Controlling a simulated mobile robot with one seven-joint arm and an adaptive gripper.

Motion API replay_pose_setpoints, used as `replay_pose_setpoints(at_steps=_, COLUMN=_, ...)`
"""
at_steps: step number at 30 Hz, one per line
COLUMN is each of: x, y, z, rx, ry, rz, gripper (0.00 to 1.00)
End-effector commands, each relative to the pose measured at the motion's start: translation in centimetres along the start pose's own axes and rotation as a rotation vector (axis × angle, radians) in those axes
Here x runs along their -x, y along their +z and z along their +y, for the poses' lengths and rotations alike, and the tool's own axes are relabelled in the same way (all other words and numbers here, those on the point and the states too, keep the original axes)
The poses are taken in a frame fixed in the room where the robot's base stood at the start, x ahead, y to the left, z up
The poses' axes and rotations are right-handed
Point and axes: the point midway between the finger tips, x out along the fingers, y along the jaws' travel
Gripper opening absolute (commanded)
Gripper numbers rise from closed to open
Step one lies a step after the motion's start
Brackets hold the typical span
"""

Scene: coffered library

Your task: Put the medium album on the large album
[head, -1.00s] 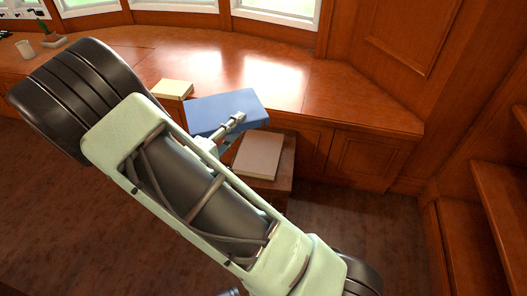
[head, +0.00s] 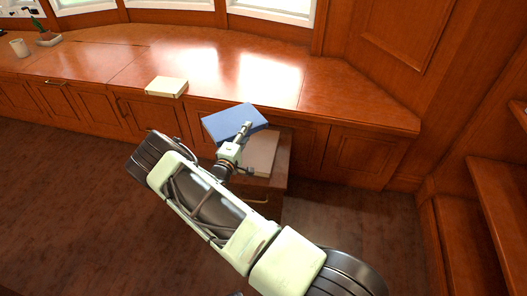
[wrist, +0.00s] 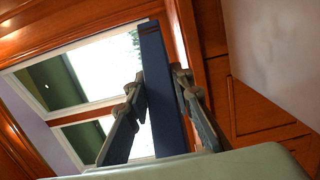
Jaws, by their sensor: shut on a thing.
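The blue album, which I take as the medium album (head: 222,121), is held in my gripper (head: 243,130). In the wrist view the blue album (wrist: 162,95) stands edge-on between the two fingers, which are shut on it. A pale beige album, which I take as the large album (head: 263,153), lies flat on a low wooden stand (head: 281,172). The blue album is to the upper left of the beige album in the head view and appears raised, apart from it. My gripper and arm hide part of the beige album's left side.
A smaller cream album (head: 165,86) lies on the long wooden window bench (head: 330,95), near its front edge. A cup (head: 19,48) and a potted plant (head: 46,38) stand at the bench's far left. Wooden shelves (head: 495,180) rise at the right.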

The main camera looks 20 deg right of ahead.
Motion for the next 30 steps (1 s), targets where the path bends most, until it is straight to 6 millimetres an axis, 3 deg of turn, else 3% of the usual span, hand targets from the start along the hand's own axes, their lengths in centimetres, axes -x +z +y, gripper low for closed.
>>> replay_pose_setpoints(at_steps=11, x=-2.4, y=8.2, z=-3.8, rx=0.003, ry=0.005, rz=-0.005, gripper=0.0)
replay_pose_setpoints(at_steps=15, x=-3.0, y=10.1, z=-6.4, rx=0.002, ry=0.004, rz=-0.002, gripper=0.0)
replay_pose_setpoints(at_steps=26, x=-3.7, y=12.2, z=-8.7, rx=-0.002, ry=0.006, rz=-0.001, gripper=0.0)
replay_pose_setpoints(at_steps=30, x=-3.8, y=12.9, z=-10.4, rx=-0.001, ry=0.004, rz=0.0, gripper=0.0)
